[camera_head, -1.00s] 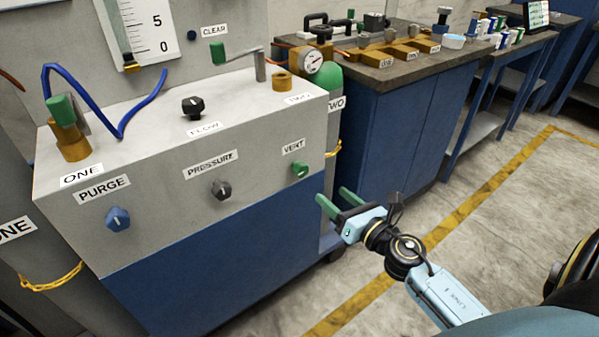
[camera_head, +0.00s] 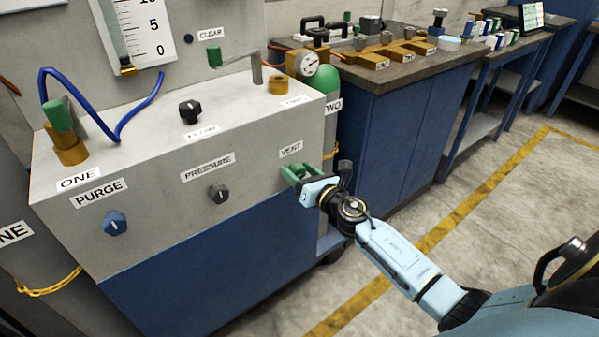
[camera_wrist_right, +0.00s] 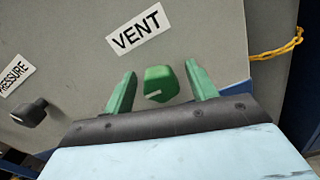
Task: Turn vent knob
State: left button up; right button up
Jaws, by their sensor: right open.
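The green vent knob (camera_wrist_right: 160,84) sits on the cabinet front below the VENT label (camera_wrist_right: 139,29) in the right wrist view. A pale mark shows on its face. My right gripper (camera_wrist_right: 162,88) is open, with one green finger on each side of the knob and a visible gap on both sides. In the head view my right gripper (camera_head: 291,172) is at the cabinet's right end, just under the VENT label, and it hides most of the knob. I cannot tell how deep the fingers reach around the knob. My left gripper is not in view.
The black pressure knob (camera_head: 218,194) and blue purge knob (camera_head: 115,223) are to the left on the same grey panel (camera_head: 150,215). Open floor (camera_head: 440,260) lies to the right.

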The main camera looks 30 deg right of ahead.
jog(key=shift+w, duration=0.1)
jog(key=c, duration=1)
